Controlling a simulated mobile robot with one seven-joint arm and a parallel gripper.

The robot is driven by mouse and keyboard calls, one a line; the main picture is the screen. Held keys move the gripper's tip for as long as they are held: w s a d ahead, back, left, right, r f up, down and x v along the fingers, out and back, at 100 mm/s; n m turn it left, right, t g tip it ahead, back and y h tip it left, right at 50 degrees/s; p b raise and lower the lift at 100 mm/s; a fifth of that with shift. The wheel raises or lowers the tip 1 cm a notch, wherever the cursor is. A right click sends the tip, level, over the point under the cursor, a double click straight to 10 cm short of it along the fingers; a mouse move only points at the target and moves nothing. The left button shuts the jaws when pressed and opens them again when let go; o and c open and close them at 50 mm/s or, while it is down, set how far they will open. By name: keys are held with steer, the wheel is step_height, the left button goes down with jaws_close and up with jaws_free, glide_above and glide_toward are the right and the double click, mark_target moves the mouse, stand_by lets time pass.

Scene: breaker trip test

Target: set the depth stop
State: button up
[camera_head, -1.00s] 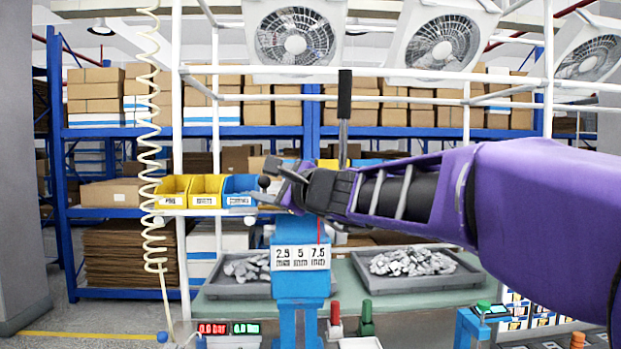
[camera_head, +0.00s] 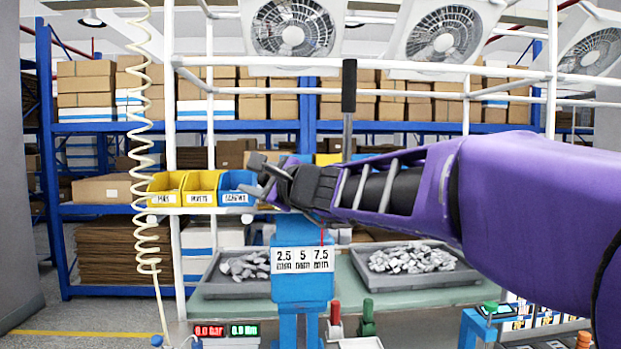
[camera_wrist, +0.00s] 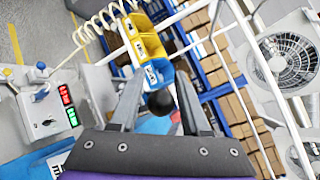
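The blue press (camera_head: 303,262) stands in the middle of the head view. Its white scale plate (camera_head: 303,260) reads 2.5, 5 and 7.5, with a thin red line near the 7.5 mark. A black ball knob (camera_wrist: 160,102) shows between my fingers in the wrist view; the rod it may sit on is hidden. My gripper (camera_head: 255,180) is above and left of the scale plate, pointing left. Its two fingers (camera_wrist: 160,85) are apart on either side of the knob, with visible gaps, not closed on it. The press's black-gripped lever (camera_head: 348,90) stands upright behind my arm.
Yellow and blue bins (camera_head: 183,188) sit on a rail left of my gripper. Two grey trays of metal parts, one on the right (camera_head: 415,283), lie on the green bench. A coiled hose (camera_head: 140,150) hangs left. Red and green displays (camera_head: 226,330) and a green-button box (camera_head: 489,310) are in front.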

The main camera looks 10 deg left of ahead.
jaws_close()
steer(key=shift+w+d+f, duration=0.1)
steer(key=shift+w+d, duration=0.05)
stand_by(0.9)
